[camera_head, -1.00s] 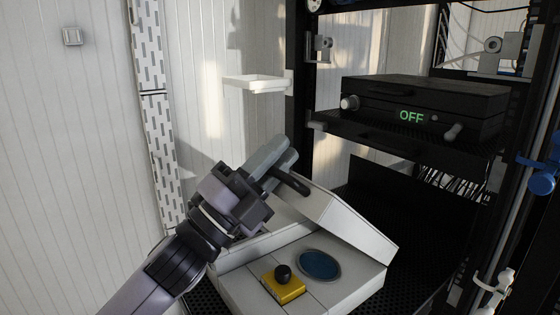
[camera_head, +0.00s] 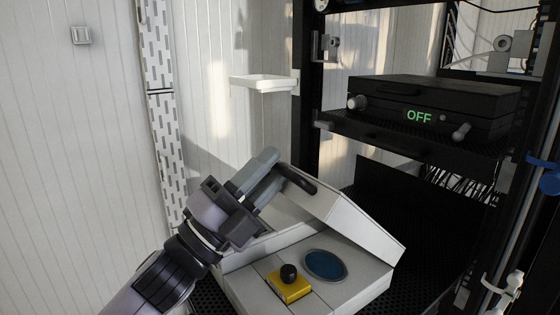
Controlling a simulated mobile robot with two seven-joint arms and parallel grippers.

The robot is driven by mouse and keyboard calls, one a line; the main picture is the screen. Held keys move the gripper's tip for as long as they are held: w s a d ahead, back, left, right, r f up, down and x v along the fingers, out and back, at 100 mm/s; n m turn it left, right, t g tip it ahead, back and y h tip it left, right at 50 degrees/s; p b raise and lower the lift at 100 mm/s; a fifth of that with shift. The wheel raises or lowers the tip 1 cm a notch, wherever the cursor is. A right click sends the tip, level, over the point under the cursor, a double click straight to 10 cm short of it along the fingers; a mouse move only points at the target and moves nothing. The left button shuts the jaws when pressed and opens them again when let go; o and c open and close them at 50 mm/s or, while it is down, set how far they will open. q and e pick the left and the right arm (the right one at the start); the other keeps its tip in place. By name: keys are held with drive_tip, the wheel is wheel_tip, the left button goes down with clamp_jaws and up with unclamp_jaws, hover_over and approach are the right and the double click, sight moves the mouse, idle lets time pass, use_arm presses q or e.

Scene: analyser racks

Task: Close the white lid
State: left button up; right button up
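The white lid (camera_head: 350,220) is hinged on a white box (camera_head: 350,292) and stands partly open, tilted up over the box's back part. A dark handle-like bar (camera_head: 298,181) shows at the lid's upper left end. The box's top carries a blue oval window (camera_head: 325,265) and a yellow block with a black knob (camera_head: 290,284). My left gripper (camera_head: 273,167) is at the lid's upper left end, its grey fingers close beside the dark bar. Whether they touch it, and how far apart they are, is unclear. My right gripper is not in view.
The box sits on a black perforated rack shelf (camera_head: 212,300). A black device (camera_head: 430,105) reading OFF stands on a shelf above right. A small white wall shelf (camera_head: 262,82) is above the gripper. A black rack post (camera_head: 306,90) rises behind the lid.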

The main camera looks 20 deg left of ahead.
use_arm(q)
drive_tip(key=v, duration=0.4)
drive_tip(key=shift+b, duration=0.3)
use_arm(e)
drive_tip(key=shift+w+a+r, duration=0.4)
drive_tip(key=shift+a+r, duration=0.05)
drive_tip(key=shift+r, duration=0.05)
